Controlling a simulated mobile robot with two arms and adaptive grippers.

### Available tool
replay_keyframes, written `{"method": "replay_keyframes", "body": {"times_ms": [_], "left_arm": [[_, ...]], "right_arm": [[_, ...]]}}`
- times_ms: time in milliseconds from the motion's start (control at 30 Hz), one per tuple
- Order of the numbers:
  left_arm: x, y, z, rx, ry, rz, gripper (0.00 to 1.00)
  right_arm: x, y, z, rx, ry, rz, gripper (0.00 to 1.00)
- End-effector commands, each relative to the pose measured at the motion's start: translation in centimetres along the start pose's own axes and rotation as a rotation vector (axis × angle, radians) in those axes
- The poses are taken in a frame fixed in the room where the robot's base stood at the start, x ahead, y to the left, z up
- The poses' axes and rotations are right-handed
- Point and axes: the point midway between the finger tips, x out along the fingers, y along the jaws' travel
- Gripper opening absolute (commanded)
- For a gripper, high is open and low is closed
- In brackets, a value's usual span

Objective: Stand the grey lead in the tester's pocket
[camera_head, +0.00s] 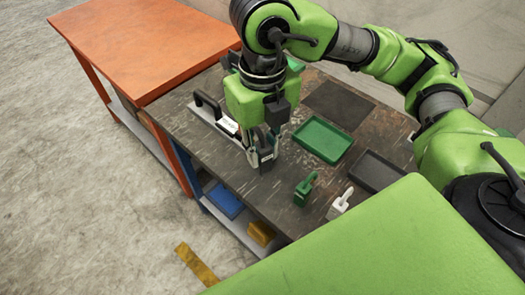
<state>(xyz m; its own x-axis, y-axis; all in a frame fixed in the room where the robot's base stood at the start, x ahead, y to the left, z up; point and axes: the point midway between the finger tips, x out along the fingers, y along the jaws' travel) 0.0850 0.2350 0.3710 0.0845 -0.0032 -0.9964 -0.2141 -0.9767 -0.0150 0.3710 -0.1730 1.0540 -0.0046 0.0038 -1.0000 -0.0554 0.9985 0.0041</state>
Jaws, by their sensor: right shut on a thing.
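My right gripper (262,152) points down over the dark worktable, shut on a dark grey piece, the grey lead (266,166). The fingers cover most of the lead, and whether its lower end touches the table is hard to tell. The tester (209,117), a pale flat unit with a black handle, lies just left of the gripper. The gripper and wrist hide its right part, and I cannot make out its pocket. My left gripper is out of view.
A green lead (305,189) and a white lead (340,204) stand near the front edge. A green tray (321,141), a dark tray (376,171) and a dark mat (338,104) lie to the right. An orange table (145,45) adjoins at upper left.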

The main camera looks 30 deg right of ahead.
Motion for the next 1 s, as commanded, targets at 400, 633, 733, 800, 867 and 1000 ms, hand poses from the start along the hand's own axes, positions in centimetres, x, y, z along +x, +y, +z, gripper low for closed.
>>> {"method": "replay_keyframes", "body": {"times_ms": [400, 633, 733, 800, 867, 1000], "left_arm": [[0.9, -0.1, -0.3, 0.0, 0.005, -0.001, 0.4], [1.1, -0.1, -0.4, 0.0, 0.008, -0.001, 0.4], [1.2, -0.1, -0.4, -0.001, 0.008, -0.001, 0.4], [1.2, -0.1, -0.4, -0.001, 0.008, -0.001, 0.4], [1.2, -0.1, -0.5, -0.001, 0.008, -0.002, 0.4], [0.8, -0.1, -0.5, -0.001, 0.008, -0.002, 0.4]], "right_arm": [[-0.8, 0.3, -0.3, 0.795, -0.003, -0.002, 0.0], [-1.1, 0.5, -0.5, 1.14, -0.005, -0.002, 0.0], [-1.2, 0.5, -0.6, 1.227, -0.005, -0.003, 0.0], [-1.2, 0.5, -0.6, 1.264, -0.005, -0.003, 0.0], [-1.2, 0.4, -0.4, 1.285, -0.004, -0.004, 0.0], [-0.3, -0.8, 1.3, 1.302, 0.0, -0.008, 0.0]]}}
